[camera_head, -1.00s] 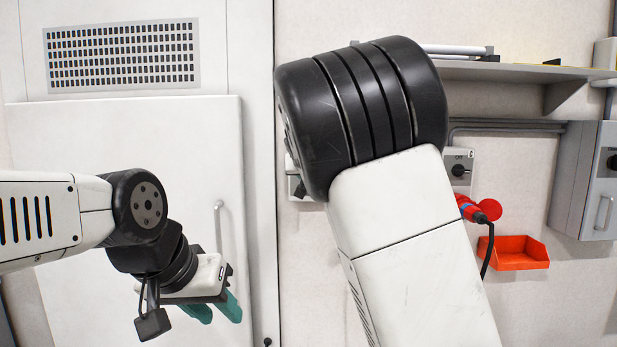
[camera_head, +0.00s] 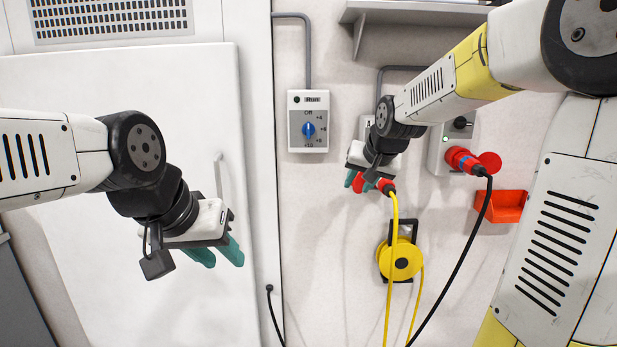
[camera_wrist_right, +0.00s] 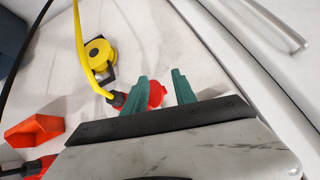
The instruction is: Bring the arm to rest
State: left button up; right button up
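My left gripper (camera_head: 218,256) hangs in front of the white cabinet door, its two teal fingers apart with nothing between them. My right arm reaches in from the upper right, and my right gripper (camera_head: 357,183) points down and to the left before the wall. The right wrist view shows its two teal fingers (camera_wrist_right: 162,84) apart and empty. A red connector (camera_wrist_right: 156,94) with a yellow cable shows behind and between them; in the head view the gripper partly hides this connector (camera_head: 388,187).
The white cabinet door (camera_head: 110,90) stands at left. A switch box (camera_head: 308,121) with a blue knob, a yellow cable reel (camera_head: 401,260), a second red plug (camera_head: 462,160) with a black cable and a red bin (camera_head: 507,206) are along the wall. A shelf (camera_head: 420,15) overhangs above.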

jog(key=s+d+f+n+g, duration=0.1)
jog(key=s+f+n+g, duration=0.1)
jog(key=s, duration=2.5)
jog(key=shift+s+d, duration=0.25)
jog(key=shift+d, duration=0.15)
